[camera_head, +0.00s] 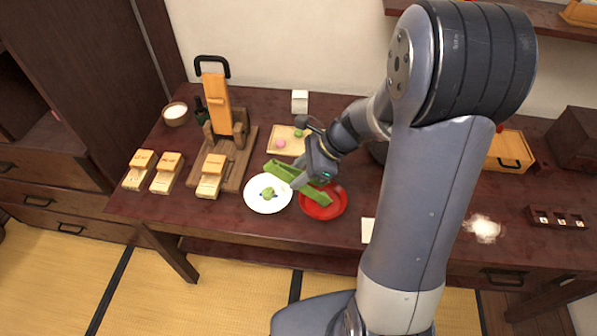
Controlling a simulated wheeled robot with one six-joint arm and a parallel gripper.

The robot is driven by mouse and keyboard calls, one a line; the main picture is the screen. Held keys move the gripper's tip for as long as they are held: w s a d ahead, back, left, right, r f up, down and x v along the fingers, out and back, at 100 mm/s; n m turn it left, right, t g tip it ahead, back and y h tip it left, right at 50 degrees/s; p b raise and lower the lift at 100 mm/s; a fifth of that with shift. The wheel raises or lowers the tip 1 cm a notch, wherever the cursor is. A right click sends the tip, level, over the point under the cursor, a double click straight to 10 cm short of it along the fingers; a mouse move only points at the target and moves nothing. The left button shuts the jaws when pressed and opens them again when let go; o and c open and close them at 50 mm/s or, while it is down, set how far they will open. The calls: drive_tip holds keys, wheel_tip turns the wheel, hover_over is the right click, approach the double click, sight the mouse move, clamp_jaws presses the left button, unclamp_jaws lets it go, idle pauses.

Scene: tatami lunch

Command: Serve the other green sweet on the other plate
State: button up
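A white round plate (256,204) lies near the table's front edge with a green sweet (267,192) on it. A red round plate (331,212) is just to its right; its far-left part is covered. A light wooden tray (284,132) behind them holds a pink sweet (280,143) and a green sweet (298,133). My gripper (299,182) points down between the two plates.
A wooden stand (235,160) and several small wooden boxes (166,172) are at the left. White powder (483,228) and a dark compartment box (555,219) are at the right. My arm hides the table's middle right.

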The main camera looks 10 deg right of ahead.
wheel_tip(320, 180, up, 10)
drive_tip(key=p, duration=0.8)
drive_tip(key=shift+f, duration=0.15)
